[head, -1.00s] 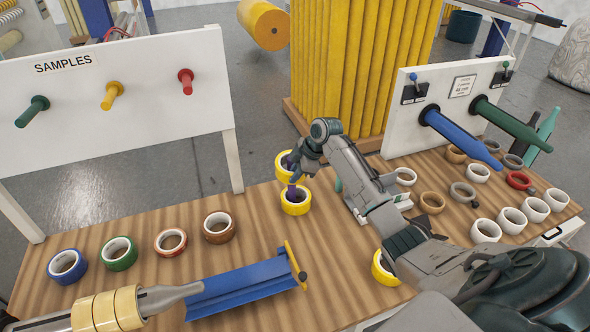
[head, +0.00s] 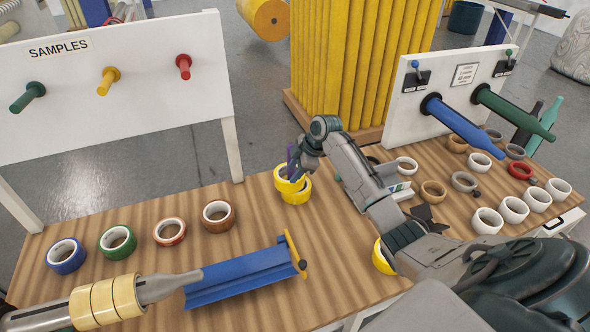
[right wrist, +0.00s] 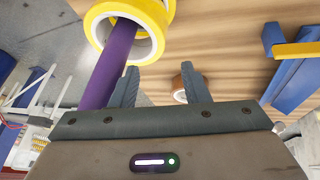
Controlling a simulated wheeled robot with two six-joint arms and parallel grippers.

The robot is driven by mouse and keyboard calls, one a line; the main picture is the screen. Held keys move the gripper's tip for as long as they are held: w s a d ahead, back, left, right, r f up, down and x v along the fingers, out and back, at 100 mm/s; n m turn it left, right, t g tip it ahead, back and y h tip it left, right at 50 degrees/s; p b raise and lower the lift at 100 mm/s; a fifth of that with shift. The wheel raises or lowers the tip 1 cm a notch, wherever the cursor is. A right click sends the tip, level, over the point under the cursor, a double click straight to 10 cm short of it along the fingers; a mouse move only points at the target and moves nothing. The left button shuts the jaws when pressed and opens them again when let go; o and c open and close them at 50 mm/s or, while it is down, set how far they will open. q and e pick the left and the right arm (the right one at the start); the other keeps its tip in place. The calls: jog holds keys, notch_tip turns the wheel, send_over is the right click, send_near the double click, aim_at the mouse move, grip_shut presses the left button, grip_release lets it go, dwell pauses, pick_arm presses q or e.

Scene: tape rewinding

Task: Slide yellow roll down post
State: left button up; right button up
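Two yellow rolls lie close together at the table's middle back in the head view. One (head: 289,180) overlaps the other (head: 297,196). A slim purple post (head: 291,156) rises by the first roll, partly behind my right gripper (head: 302,164). In the right wrist view the purple post (right wrist: 108,68) runs through the ring of a yellow roll (right wrist: 152,45). My right gripper's two fingers (right wrist: 162,85) are apart with nothing between them. One fingertip overlaps the roll's edge in the picture; I cannot tell whether they touch. My left gripper is not in view.
A blue trough (head: 240,278) with a yellow end bar lies at front centre. Several white and coloured rings lie at right, below a panel (head: 412,110) with blue and green spindles. Another yellow roll (head: 381,262) sits under my right arm.

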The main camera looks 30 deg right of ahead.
jog(key=b+v, duration=0.3)
jog(key=v, duration=0.8)
jog(key=shift+a+f, duration=0.15)
dwell(0.6)
